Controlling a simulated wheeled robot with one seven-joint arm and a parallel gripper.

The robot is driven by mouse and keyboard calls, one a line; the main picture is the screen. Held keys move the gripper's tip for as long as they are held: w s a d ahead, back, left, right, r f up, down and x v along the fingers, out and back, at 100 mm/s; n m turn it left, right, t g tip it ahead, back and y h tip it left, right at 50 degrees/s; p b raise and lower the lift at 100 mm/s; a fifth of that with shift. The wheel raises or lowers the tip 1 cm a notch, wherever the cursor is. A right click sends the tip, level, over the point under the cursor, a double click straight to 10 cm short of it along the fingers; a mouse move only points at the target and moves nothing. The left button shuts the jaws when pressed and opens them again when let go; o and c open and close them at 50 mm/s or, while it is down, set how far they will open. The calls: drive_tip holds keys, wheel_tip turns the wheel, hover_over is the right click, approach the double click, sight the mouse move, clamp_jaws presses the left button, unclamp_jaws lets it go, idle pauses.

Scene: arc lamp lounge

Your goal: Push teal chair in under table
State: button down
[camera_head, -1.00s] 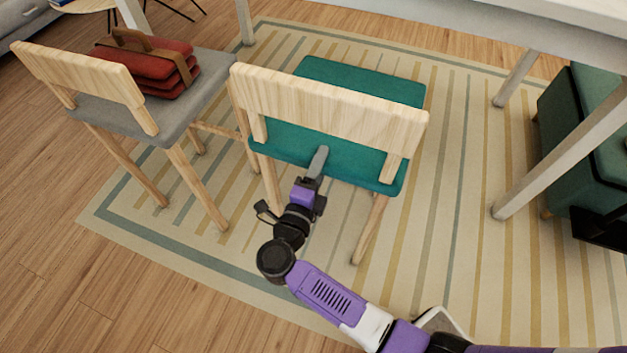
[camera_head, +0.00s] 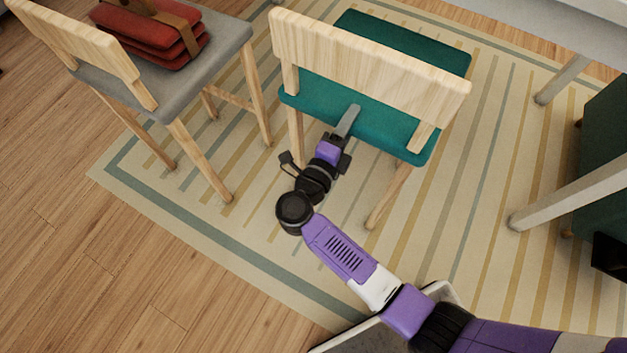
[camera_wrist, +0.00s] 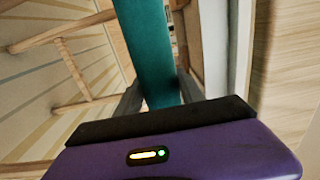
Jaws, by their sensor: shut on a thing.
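The teal chair (camera_head: 383,115) stands on the rug with its light wood backrest toward me. Its teal seat shows below and beyond the backrest. My gripper (camera_head: 350,115) is shut on the seat's rear edge, under the backrest. In the wrist view, the teal seat edge (camera_wrist: 150,55) lies between the fingers of my gripper (camera_wrist: 157,95). The white table (camera_head: 590,35) shows only in part at the top right, with a pale leg (camera_head: 560,197) to the right of the chair. The far part of the table is out of frame.
A grey-seated wooden chair (camera_head: 222,40) stands to the left, with a red strapped bundle (camera_head: 150,35) on it. A dark green piece of furniture (camera_head: 605,150) is at the right edge. The striped rug (camera_head: 450,270) is open in front of the teal chair.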

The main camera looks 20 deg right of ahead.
drive_tip(key=shift+w+d+f, duration=0.1)
drive_tip(key=shift+d+f, duration=0.45)
drive_tip(key=shift+d, duration=0.3)
drive_tip(key=shift+r, duration=0.15)
drive_tip(key=shift+a, duration=0.1)
drive_tip(key=c, duration=0.6)
unclamp_jaws()
drive_tip(key=shift+c, duration=0.2)
drive_tip(key=shift+o, duration=0.2)
drive_tip(key=shift+a+r, duration=0.2)
drive_tip(key=shift+a+r+p, duration=0.1)
drive_tip(key=shift+p, duration=0.2)
